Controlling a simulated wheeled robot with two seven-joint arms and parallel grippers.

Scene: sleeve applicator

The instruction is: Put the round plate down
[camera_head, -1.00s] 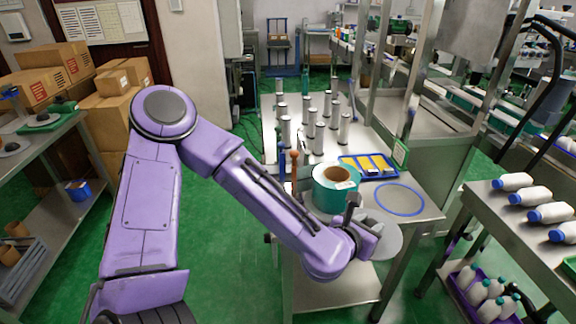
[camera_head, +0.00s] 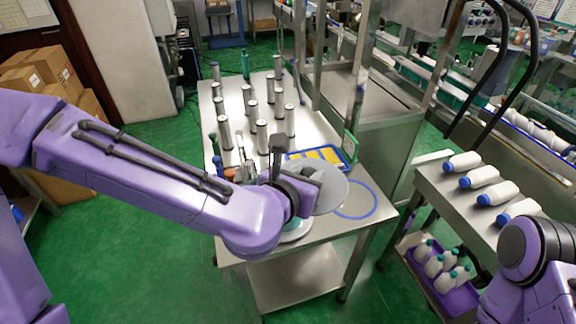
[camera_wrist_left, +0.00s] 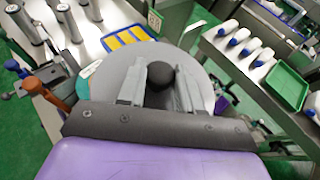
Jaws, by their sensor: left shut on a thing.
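The round plate (camera_head: 334,190) is a flat grey disc with a black knob at its middle. My left gripper (camera_head: 300,188) is shut on the knob, which shows between its fingers in the left wrist view (camera_wrist_left: 160,77). The plate is held above the table's right end. In the head view it overlaps the left part of a blue ring (camera_head: 368,214) marked on the tabletop; the ring is hidden in the wrist view. My right gripper is out of view; only part of that arm shows at lower right.
The steel table (camera_head: 238,98) bears several metal cylinders behind the gripper. A blue tray with yellow pieces (camera_head: 322,155) lies just behind the plate. A roll, mostly hidden by my gripper, shows a pale edge (camera_head: 297,232). A cart (camera_head: 438,184) with white bottles stands right.

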